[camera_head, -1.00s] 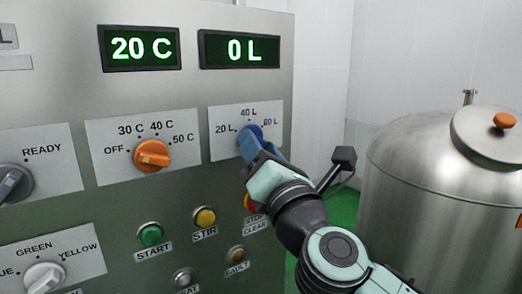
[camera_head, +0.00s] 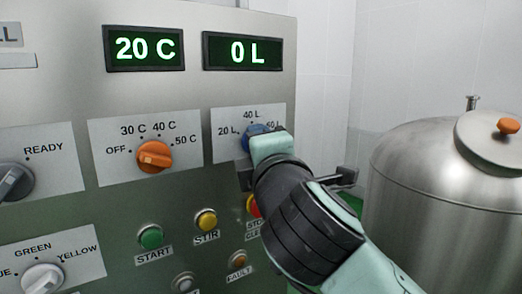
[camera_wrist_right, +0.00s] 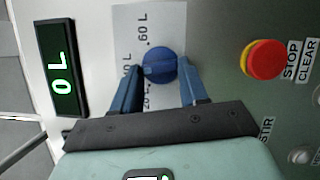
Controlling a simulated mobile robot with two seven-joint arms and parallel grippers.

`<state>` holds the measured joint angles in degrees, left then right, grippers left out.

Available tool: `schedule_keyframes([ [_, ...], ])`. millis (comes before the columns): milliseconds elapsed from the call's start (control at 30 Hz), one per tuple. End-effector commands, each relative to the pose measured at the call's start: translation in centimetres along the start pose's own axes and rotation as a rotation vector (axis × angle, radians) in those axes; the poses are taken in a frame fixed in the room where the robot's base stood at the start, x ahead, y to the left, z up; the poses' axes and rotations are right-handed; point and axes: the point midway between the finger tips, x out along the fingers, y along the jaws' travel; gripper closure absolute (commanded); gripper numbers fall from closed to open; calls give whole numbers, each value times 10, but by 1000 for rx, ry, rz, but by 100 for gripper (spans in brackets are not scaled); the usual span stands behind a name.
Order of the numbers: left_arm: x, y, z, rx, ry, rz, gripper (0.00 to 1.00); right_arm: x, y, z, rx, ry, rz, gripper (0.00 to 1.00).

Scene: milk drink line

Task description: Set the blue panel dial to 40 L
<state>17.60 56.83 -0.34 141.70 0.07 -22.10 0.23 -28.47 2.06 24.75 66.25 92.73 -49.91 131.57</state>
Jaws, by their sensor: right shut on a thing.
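The blue dial (camera_head: 254,130) is on a white plate (camera_head: 222,150) marked 20 L, 40 L and 60 L, under a display (camera_head: 242,51) reading 0 L. In the head view my right gripper hides most of the dial. In the right wrist view the dial (camera_wrist_right: 165,62) shows between the two blue fingers of my right gripper (camera_wrist_right: 159,80), which is shut on it. A pale mark on the dial's left side there faces the partly hidden 40 L label. My left gripper is not in view.
An orange temperature dial (camera_head: 154,156) is left of the blue one. A red stop button (camera_head: 253,204) sits close below my right gripper, with yellow (camera_head: 206,220) and green (camera_head: 150,237) buttons beside it. A steel tank (camera_head: 430,190) stands at the right.

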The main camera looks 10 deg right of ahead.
Motion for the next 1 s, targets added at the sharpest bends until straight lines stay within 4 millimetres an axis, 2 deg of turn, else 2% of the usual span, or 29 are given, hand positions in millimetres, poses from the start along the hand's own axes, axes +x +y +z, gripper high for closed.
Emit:
schedule_keyframes([
  [400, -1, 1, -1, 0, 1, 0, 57, 0, 2, 0, 145, -1, -60, 87],
  [900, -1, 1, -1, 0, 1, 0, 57, 0, 2, 0, 158, -1, -65, 87],
  [933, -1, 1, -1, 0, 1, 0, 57, 0, 2, 0, 158, -1, -65, 47],
  [1000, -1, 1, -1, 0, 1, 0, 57, 0, 2, 0, 158, -1, -65, 31],
])
